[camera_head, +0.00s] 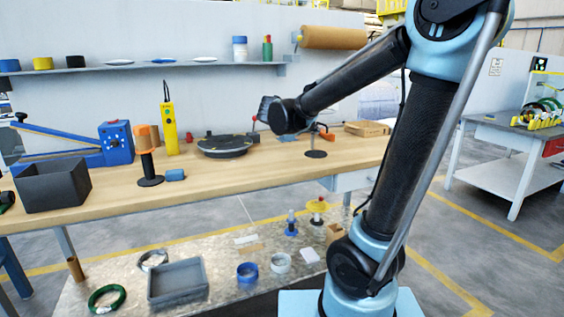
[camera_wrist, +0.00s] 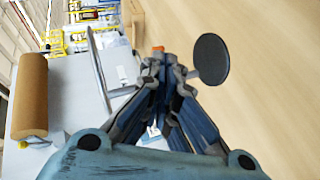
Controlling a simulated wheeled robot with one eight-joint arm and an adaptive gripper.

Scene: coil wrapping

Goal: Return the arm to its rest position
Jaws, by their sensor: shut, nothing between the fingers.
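My arm rises from its light blue base at the lower right of the head view and bends left over the workbench (camera_head: 215,192). Its wrist hangs above the bench, right of the black turntable (camera_head: 224,148). My gripper is mostly hidden behind the wrist in the head view. In the wrist view my gripper (camera_wrist: 165,68) is shut, with its fingers together and nothing between them. A dark round disc (camera_wrist: 210,58) on a stand shows just right of the fingers. I cannot tell if they touch.
On the bench are a grey bin (camera_head: 52,188), a blue tool (camera_head: 116,142), a yellow controller (camera_head: 169,128) and a cardboard box (camera_head: 367,128). A brown roll (camera_head: 333,38) hangs on the wall. A lower shelf holds a grey tray (camera_head: 178,283) and a green coil (camera_head: 107,298).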

